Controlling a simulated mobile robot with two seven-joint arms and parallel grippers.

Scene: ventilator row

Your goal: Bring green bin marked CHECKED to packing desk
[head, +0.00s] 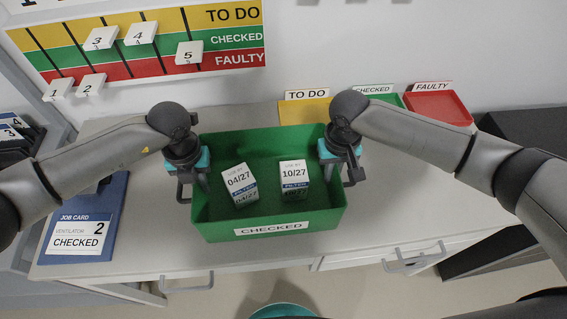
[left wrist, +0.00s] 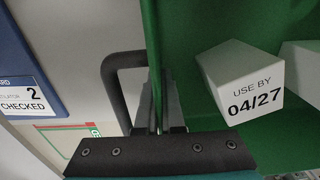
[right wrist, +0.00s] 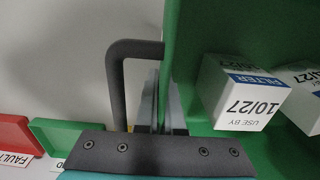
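The green bin (head: 322,221) marked CHECKED is in the middle of the head view, over the grey desk (head: 130,245), label side towards me. It holds two white filter boxes, one reading 04/27 (head: 239,180) and one reading 10/27 (head: 294,175). My left gripper (head: 190,182) is shut on the bin's left side wall (left wrist: 220,20). My right gripper (head: 342,165) is shut on its right side wall (right wrist: 240,25). A black side handle (left wrist: 112,80) shows at the left wall, another (right wrist: 117,80) at the right. I cannot tell whether the bin's base touches the desk.
Behind the bin stand a yellow TO DO tray (head: 303,112), a green CHECKED tray (head: 388,99) and a red FAULTY tray (head: 437,108). A blue job card board (head: 103,210) for ventilator 2 lies at left. A striped board (head: 225,40) with numbered tags hangs on the wall.

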